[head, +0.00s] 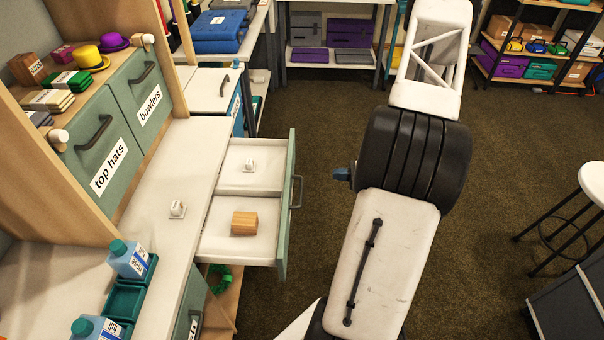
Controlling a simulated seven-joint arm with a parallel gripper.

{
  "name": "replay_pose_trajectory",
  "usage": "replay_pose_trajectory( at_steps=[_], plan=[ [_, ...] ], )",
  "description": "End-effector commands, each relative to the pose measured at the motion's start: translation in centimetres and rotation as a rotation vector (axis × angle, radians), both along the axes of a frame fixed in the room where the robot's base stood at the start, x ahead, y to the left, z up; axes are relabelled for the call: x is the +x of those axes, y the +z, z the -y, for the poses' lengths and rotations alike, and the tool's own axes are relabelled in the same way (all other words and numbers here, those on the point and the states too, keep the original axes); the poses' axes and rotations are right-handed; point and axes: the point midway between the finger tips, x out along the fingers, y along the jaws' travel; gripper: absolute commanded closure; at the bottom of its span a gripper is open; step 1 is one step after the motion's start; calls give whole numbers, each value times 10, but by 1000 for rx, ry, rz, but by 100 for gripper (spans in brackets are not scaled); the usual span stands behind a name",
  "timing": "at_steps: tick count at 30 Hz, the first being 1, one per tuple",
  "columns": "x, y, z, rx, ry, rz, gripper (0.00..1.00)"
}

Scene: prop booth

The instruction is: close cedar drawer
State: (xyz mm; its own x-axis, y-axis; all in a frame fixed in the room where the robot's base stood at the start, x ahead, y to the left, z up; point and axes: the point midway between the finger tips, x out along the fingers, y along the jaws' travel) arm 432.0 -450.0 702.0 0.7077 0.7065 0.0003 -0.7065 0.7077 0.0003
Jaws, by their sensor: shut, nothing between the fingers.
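A drawer with a pale green front (287,205) and a grey handle (297,192) stands pulled open from the white-topped counter at the centre. Its front faces away, so any label on it is hidden and I cannot confirm it is the cedar one. Its white inside is split by a divider. The near compartment holds a wooden block (244,223); the far one holds a small white tagged piece (249,165). My white and black arm stands to the right of the drawer, apart from it in the picture. My gripper is out of view.
Shut green drawers labelled "top hats" (108,167) and "bowlers" (150,104) sit above the counter (160,210). Blue bottles (127,259) stand at its near end. A white stool (594,182) is at right. Dark floor (325,110) is clear between drawer and arm.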

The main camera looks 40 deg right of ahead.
Motion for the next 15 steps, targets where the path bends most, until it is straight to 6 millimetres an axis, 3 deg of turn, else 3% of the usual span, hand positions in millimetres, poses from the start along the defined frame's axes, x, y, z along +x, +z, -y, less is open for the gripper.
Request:
replay_pose_trajectory(
  at_steps=[15],
  plan=[
    [20, 0, -21, 0, 3, 0, 100]
  ],
)
